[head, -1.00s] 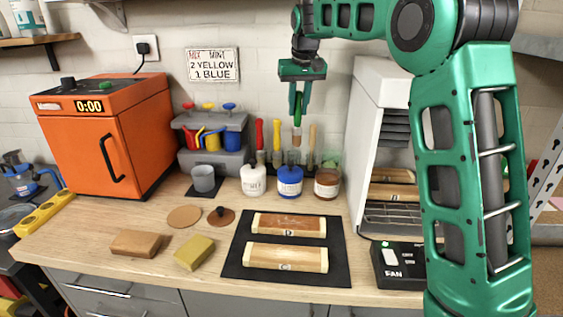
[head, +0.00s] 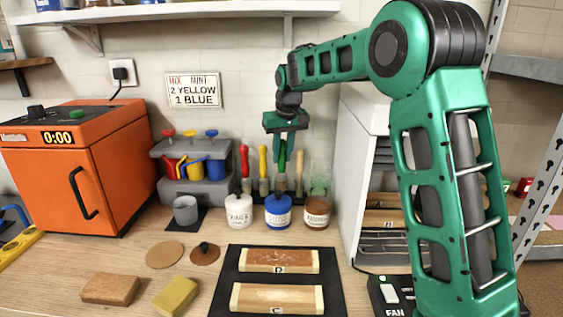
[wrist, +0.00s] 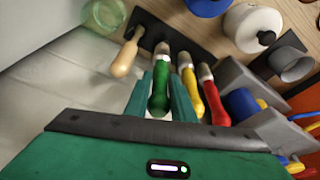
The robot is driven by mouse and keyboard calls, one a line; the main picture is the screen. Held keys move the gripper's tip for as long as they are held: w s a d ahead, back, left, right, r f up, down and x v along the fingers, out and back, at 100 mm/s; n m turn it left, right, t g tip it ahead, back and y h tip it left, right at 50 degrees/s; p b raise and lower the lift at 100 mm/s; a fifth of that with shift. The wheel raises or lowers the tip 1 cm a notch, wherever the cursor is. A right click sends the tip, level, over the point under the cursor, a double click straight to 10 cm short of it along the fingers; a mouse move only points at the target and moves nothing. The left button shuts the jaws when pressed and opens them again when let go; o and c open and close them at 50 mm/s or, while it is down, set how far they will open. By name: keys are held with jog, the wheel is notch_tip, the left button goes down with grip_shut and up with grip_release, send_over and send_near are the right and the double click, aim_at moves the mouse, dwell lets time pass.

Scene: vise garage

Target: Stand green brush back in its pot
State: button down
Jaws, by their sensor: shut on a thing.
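My gripper (head: 284,160) is shut on the green brush (wrist: 159,90). It holds the brush roughly upright, handle up, above the back of the bench. In the head view the brush (head: 282,158) sits behind the blue jar, which hides its lower end. In the wrist view its metal collar points towards a dark strip (wrist: 182,38). I cannot tell whether the tip touches or is inside anything. Yellow (wrist: 190,88) and red (wrist: 214,98) brushes stand on one side, a wooden-handled brush (wrist: 124,60) on the other. A clear greenish glass pot (head: 320,180) stands to the right, with no brush visible in it.
White (head: 239,211), blue (head: 278,211) and brown (head: 317,212) jars stand in front of the brushes. A grey caddy (head: 195,190) is to the left, an orange oven (head: 85,170) further left. A white cabinet (head: 356,165) stands close on the right.

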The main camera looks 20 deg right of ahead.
jog(key=shift+f, duration=0.95)
jog(key=c, duration=1.8)
grip_release()
jog(key=v, duration=1.2)
